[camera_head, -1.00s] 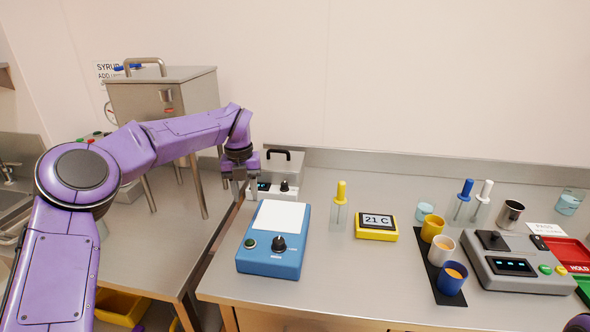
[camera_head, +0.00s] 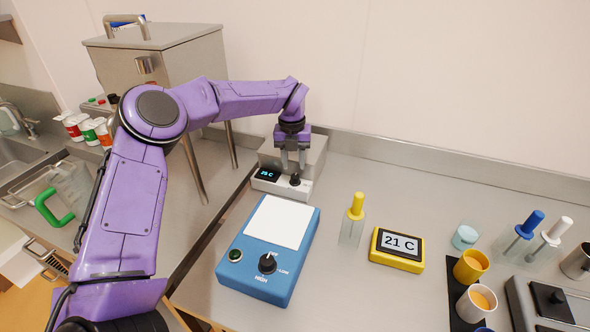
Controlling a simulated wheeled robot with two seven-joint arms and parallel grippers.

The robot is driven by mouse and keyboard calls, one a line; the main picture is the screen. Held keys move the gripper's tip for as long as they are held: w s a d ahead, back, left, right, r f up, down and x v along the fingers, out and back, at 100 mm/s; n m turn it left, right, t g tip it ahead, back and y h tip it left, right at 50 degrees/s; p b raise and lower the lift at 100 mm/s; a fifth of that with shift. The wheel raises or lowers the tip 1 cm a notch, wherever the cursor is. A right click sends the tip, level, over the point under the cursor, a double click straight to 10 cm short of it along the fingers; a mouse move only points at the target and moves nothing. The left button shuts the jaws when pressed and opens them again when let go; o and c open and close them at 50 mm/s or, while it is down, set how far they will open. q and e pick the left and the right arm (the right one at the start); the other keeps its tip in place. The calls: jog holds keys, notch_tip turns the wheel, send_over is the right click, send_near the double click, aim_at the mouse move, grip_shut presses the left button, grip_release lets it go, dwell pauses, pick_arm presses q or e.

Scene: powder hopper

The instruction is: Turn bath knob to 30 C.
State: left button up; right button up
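The bath is a grey metal box (camera_head: 268,154) at the back left of the bench. Its white front panel holds a small dark display (camera_head: 268,174) with blue digits too small to read surely, and a black knob (camera_head: 295,180). My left gripper (camera_head: 293,167) points down over the knob end of the bath. Its two fingers are apart with nothing seen between them, and their tips look just above the knob. I cannot tell whether they touch it. A yellow thermometer unit (camera_head: 397,248) reads 21 C. My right gripper is out of view.
A blue hotplate-like unit (camera_head: 245,280) with a white top and black dial stands in front of the bath. A yellow-handled tool (camera_head: 356,206) stands in a clear holder to the right. A large steel hopper (camera_head: 160,65) stands behind my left arm.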

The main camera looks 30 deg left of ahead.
aim_at(295, 175)
pick_arm(q)
jog(key=f, duration=0.3)
jog(key=f+p, duration=0.1)
jog(key=f, duration=0.1)
jog(key=shift+w+d, duration=0.1)
jog(key=shift+w, duration=0.25)
jog(key=shift+s+f, duration=0.1)
jog(key=shift+f, duration=0.15)
jog(key=shift+s, duration=0.1)
grip_shut()
